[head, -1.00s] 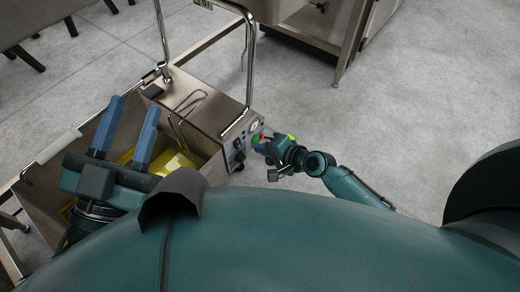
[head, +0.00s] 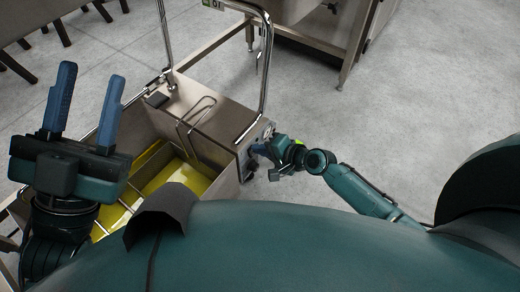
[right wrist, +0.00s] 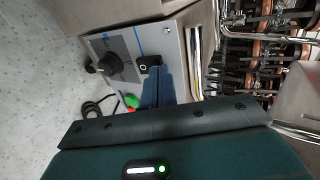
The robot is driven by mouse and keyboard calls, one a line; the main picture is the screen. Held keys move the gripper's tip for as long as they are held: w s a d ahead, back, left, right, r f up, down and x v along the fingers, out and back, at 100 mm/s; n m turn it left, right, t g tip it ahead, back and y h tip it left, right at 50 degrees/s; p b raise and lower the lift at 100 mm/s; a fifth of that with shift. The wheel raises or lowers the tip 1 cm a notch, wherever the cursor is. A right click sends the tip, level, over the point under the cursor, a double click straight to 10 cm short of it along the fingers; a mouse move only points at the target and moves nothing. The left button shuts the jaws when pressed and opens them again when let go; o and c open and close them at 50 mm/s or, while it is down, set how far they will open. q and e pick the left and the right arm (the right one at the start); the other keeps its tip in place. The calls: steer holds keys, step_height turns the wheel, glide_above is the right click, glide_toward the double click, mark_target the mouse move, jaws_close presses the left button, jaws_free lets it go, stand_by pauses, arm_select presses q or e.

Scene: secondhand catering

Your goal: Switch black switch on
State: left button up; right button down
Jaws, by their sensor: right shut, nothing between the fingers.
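The fryer's control panel (right wrist: 125,68) faces my right gripper. The black switch (right wrist: 149,62), with a white round mark beside it, sits at the panel's upper right in the right wrist view. My right gripper (right wrist: 157,72) is shut and empty, its blue fingertips right at the switch; I cannot tell whether they touch it. My left gripper (head: 92,73) is open and empty, raised above the fryer's left side.
A black knob (right wrist: 110,64) and green (right wrist: 131,100) and red lamps are on the panel. The steel fryer (head: 222,112) holds yellow oil (head: 178,180) and a wire handle (head: 190,122). A steel table (head: 310,45) stands behind; the floor at right is clear.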

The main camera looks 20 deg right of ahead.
arm_select(q)
steer(key=shift+r, duration=0.15)
arm_select(e)
steer(key=p, duration=0.2)
steer(key=w+r+g+p, duration=0.1)
steer(key=p, duration=0.2)
steer(key=shift+a+r+h, duration=0.1)
steer(key=shift+a+h, duration=0.2)
steer(key=shift+h, duration=0.1)
arm_select(q)
steer(key=f+n+y, duration=0.5)
steer(key=shift+d+f+g, duration=0.1)
steer(key=shift+d+g, duration=0.1)
steer(key=shift+g, duration=0.2)
arm_select(e)
steer(key=shift+s+f, duration=0.1)
steer(key=shift+f, duration=0.4)
